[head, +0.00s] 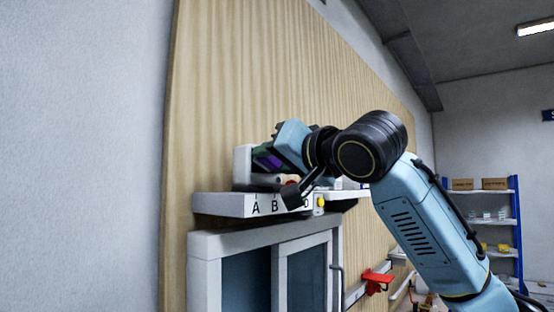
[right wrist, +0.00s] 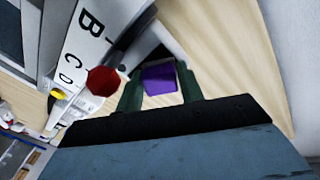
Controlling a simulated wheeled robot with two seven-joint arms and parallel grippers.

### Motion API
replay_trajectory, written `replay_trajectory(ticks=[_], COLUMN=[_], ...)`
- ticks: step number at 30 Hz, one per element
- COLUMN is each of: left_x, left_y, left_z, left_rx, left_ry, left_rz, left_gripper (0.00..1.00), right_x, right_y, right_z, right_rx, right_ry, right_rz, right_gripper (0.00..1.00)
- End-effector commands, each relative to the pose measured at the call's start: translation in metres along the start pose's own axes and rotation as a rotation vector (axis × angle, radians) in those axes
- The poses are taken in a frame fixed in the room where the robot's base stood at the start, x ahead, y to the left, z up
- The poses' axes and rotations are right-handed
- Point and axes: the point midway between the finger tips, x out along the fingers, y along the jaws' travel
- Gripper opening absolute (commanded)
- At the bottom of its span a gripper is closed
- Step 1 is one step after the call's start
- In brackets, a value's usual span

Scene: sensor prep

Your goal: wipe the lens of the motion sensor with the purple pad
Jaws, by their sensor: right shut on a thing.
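My right gripper (head: 266,153) is shut on the purple pad (head: 269,161), at the left end of a white shelf lettered A, B and on. In the right wrist view the purple pad (right wrist: 160,78) sits between the two dark green fingers. A white upright block (head: 243,165) stands at the shelf's left end, just beyond the gripper. It may be the motion sensor; its lens is not visible, and I cannot tell whether the pad touches it. My left gripper is not in view.
The white shelf (head: 235,207) juts from a wood-panelled wall above a grey cabinet (head: 213,243). A dark red knob-like thing (right wrist: 103,80) stands on it near B and C. A yellow part (head: 320,202) is at its right end. A red object (head: 376,279) shows lower right.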

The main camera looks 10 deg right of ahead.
Motion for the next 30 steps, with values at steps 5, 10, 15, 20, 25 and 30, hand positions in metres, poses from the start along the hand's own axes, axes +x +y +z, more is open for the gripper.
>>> replay_trajectory(ticks=[5,10,15,20,25,30], left_x=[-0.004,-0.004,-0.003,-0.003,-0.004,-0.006], left_y=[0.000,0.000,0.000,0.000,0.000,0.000], left_z=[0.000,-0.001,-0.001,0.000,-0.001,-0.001], left_rx=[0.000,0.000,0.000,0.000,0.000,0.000], left_ry=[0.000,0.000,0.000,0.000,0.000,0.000], left_rz=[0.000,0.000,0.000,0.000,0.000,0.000], left_gripper=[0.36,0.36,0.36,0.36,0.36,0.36], right_x=[-0.001,-0.001,-0.001,0.000,0.000,0.000], right_y=[0.014,0.018,0.009,-0.001,-0.001,0.010], right_z=[-0.008,-0.010,-0.005,0.001,0.001,-0.006], right_rx=[0.002,0.000,0.000,0.000,0.001,0.002], right_ry=[0.001,0.000,-0.001,0.000,0.000,0.000], right_rz=[0.004,0.002,-0.001,0.000,0.002,0.005], right_gripper=[0.19,0.19,0.19,0.19,0.19,0.19])
